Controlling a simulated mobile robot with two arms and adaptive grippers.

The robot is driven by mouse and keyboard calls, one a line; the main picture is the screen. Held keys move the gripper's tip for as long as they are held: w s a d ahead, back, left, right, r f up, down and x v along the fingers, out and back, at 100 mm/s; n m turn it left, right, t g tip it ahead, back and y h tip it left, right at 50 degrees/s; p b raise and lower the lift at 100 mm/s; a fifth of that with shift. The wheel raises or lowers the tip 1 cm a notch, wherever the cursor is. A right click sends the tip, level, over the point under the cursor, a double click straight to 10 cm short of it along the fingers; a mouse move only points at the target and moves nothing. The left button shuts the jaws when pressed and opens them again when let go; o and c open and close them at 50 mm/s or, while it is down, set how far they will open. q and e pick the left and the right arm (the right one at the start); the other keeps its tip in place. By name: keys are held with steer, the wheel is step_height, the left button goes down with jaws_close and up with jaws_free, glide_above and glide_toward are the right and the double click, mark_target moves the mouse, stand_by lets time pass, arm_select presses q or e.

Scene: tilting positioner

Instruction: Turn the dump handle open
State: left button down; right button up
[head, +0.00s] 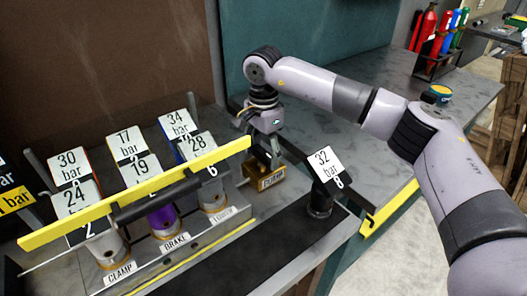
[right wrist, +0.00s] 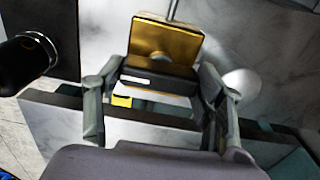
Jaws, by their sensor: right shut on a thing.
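The gripper is shut on this dark bar, which appears to be the dump handle. No label on it can be read, and its turn angle cannot be told. My left gripper is not in view.
A long yellow bar (head: 130,195) and a black cylinder (head: 155,196) cross in front of several numbered pressure cards. A black post with a 32 bar card (head: 325,163) stands right of the brass block.

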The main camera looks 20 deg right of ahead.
mark_target(264, 151)
steer(key=o, duration=1.2)
steer(key=shift+c, duration=0.2)
step_height(264, 151, up, 12)
